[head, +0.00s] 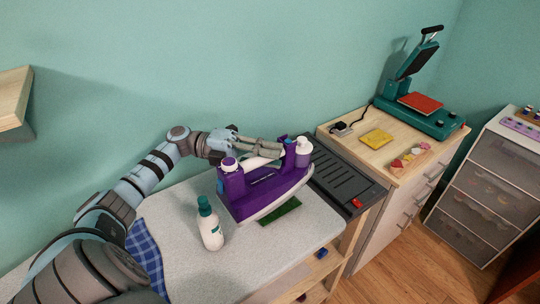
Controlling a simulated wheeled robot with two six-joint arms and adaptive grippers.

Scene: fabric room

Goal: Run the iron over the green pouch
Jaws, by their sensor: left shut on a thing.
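A purple iron (262,187) with a white handle is on the light grey ironing surface (270,253). The green pouch (280,211) lies flat on that surface at the iron's near right edge, and part of it may be hidden under the iron. My left gripper (270,152) is shut on the iron's handle, reaching in from the left and behind. Whether the iron's soleplate touches the pouch cannot be told from this angle. My right gripper does not show.
A white bottle with a green cap (209,224) stands close to the iron's left. A blue checked cloth (145,256) lies at the left. A dark slotted rest (345,178) is to the right. A teal heat press (420,100) stands on the wooden cabinet (381,157).

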